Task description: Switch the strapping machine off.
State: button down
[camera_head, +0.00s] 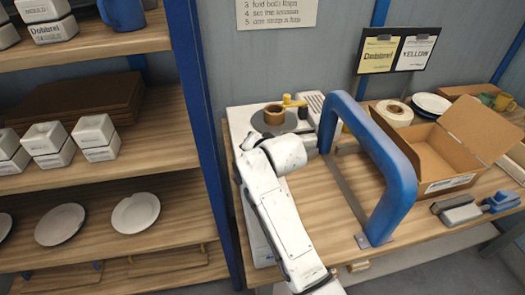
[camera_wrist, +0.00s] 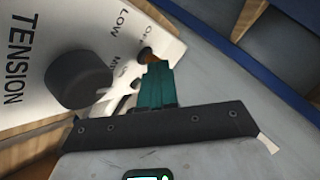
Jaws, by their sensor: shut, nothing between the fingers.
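The strapping machine's blue arch (camera_head: 388,165) stands on the wooden workbench in the head view. A white housing (camera_head: 240,118) is to its left, partly hidden behind my arm. In the wrist view, a white panel (camera_wrist: 60,28) reads TENSION, with LOW and OFF among its marks. A dark round knob (camera_wrist: 80,80) stands on the panel. My gripper (camera_wrist: 157,82), with teal fingers, is shut and empty beside the knob, close over the panel's printed marks. A small orange-brown part (camera_wrist: 147,55) shows at the fingertips. I cannot tell whether the fingers touch the knob or panel.
An open cardboard box (camera_head: 432,160) sits right of the arch, with a white roll (camera_head: 394,113) behind it. Grey and blue hand tools (camera_head: 460,210) lie near the bench's front right. A shelf with a blue post (camera_head: 205,130) stands close on the left.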

jog(key=shift+s+a+f, duration=0.1)
jog(key=shift+a, duration=0.15)
jog(key=shift+r, duration=0.2)
dwell(0.5)
jog(key=shift+r+p, duration=0.65)
jog(key=shift+p, duration=0.2)
jog(key=shift+d, duration=0.15)
